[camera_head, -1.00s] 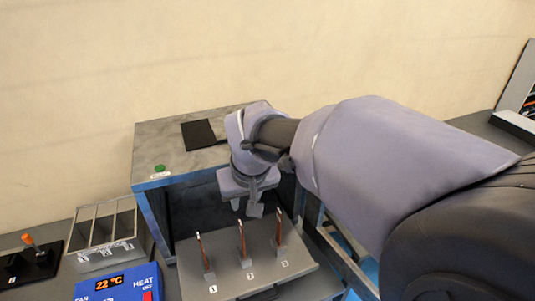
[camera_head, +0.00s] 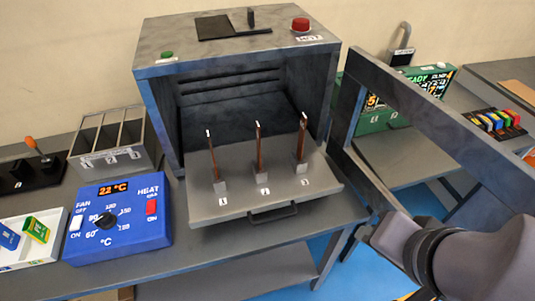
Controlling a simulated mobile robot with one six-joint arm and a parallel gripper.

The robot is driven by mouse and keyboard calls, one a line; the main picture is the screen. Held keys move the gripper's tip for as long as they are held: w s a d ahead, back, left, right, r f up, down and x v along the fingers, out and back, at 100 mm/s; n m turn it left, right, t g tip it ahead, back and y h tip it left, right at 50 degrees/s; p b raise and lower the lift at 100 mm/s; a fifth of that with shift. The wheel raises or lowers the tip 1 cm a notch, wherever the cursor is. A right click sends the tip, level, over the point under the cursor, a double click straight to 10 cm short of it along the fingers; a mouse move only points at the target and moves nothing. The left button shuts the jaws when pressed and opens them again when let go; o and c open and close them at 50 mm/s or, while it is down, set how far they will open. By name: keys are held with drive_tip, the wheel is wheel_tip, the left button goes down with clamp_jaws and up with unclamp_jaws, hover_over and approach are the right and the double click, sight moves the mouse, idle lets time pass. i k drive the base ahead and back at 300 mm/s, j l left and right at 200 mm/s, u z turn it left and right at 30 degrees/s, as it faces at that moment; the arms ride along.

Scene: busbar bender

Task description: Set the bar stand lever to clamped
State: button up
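Three upright copper-coloured bars (camera_head: 259,147) stand in small grey holders on a tray (camera_head: 230,206) marked 1, 2 and 3. Two levers show, and I cannot tell which belongs to the bar stand. One is an orange-handled lever (camera_head: 32,144) on a black base at the far left, tilted to the left. The other is a black upright lever (camera_head: 251,17) on a black plate atop the grey cabinet. Neither lever's marking is readable. Part of my arm shows at the lower right; my gripper is out of view.
The open cabinet (camera_head: 160,73) has a green button and a red button (camera_head: 300,25) on top. A blue heater box (camera_head: 120,232) reads 22 °C. A grey slotted rack (camera_head: 112,140) stands left. An open door-like frame (camera_head: 440,115) juts out right, before a green device (camera_head: 381,120).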

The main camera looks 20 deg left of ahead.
sight(29, 139)
drive_tip(key=u, duration=2.35)
drive_tip(key=i+j+z, duration=0.5)
drive_tip(key=j, duration=0.25)
drive_tip(key=i+j+z, duration=0.2)
drive_tip(key=j, duration=0.2)
drive_tip(key=i+j+z, duration=0.25)
drive_tip(key=j, duration=0.2)
drive_tip(key=j+z, duration=0.25)
drive_tip(key=j, duration=0.2)
drive_tip(key=i+j+z, duration=0.1)
drive_tip(key=j+z, duration=0.15)
drive_tip(key=j, duration=0.3)
drive_tip(key=j+z, duration=0.25)
drive_tip(key=j, duration=0.25)
